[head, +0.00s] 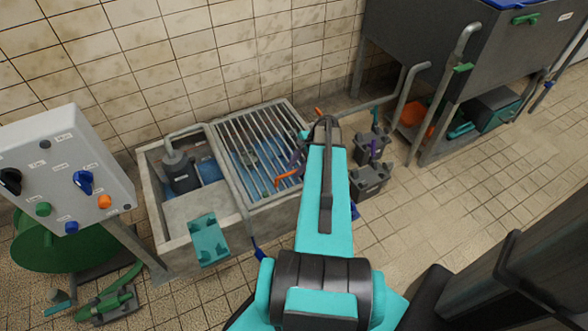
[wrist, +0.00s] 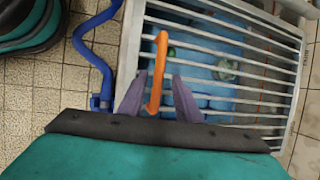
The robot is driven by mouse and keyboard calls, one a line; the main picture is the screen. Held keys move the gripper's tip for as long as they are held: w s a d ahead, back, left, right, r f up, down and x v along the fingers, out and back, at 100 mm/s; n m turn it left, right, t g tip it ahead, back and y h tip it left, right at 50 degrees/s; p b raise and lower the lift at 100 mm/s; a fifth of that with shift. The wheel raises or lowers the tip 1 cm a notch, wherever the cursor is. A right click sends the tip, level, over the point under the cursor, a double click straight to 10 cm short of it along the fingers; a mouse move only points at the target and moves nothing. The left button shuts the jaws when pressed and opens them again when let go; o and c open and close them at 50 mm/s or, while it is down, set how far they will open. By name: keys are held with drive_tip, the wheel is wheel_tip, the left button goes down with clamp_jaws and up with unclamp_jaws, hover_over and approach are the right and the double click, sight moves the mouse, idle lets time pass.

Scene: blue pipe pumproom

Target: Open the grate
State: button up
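The grate (head: 228,128) is a frame of grey metal bars lying flat over the right part of a concrete basin, with blue water under it. In the wrist view the grate (wrist: 215,18) fills the upper right. An orange handle (wrist: 157,72) stands out at its near side; it also shows in the head view (head: 287,179). My gripper (wrist: 158,92) is open, with its two purple fingers on either side of the handle and gaps showing between. In the head view my arm partly hides the fingers and the grate's right edge.
The basin's left part is uncovered and holds a dark pump (head: 180,172). A teal bracket (head: 208,240) sits on its front edge. Grey boxes (head: 370,182) stand on the floor at right. A control panel (head: 65,170) stands at left.

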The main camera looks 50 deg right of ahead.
drive_tip(key=shift+c, duration=0.4)
clamp_jaws()
